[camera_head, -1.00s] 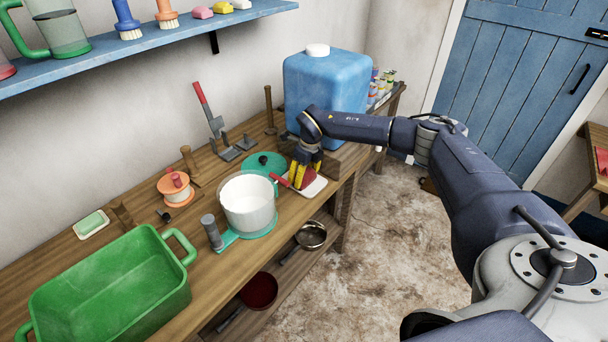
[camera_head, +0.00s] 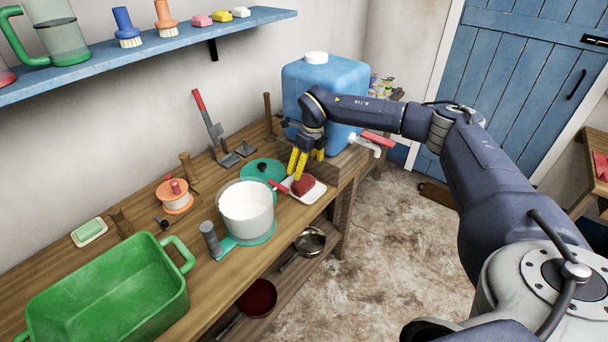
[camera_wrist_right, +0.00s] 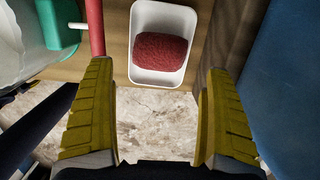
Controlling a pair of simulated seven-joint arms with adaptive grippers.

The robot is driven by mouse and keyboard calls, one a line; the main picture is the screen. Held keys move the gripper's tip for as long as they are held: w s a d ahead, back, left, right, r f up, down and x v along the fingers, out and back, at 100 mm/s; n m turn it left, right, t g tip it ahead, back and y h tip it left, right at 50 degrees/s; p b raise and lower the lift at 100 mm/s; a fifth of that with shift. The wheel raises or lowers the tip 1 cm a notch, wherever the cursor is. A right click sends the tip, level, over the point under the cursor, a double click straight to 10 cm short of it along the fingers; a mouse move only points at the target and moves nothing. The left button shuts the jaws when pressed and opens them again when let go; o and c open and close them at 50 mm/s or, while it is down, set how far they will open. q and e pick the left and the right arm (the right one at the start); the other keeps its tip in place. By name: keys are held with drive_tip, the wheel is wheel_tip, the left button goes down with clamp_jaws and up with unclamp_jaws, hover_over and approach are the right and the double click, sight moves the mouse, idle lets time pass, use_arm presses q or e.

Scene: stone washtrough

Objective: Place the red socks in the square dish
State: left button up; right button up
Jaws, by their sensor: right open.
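The red socks (camera_head: 303,186) are a rounded red bundle lying in a small white square dish (camera_head: 316,193) near the bench's front edge. In the right wrist view the bundle (camera_wrist_right: 160,52) lies inside the dish (camera_wrist_right: 158,78), within its walls. My right gripper (camera_head: 302,168) has yellow fingers and is open and empty, just above and behind the dish. In the right wrist view its fingers (camera_wrist_right: 160,110) are wide apart with nothing between them, and the socks are clear of both. My left gripper is not in view.
A white pot (camera_head: 246,207) stands left of the dish, and a teal lid (camera_head: 262,171) lies behind. A blue water container (camera_head: 330,95) with a red-handled tap (camera_head: 376,138) is close to my right gripper. A green tub (camera_head: 110,285) fills the bench's left front.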

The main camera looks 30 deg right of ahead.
sight(307, 181)
drive_tip(key=shift+s+d+r, duration=0.1)
drive_tip(key=shift+s+r, duration=0.05)
drive_tip(key=shift+r, duration=0.85)
drive_tip(key=shift+s+r, duration=0.15)
drive_tip(key=shift+r, duration=0.8)
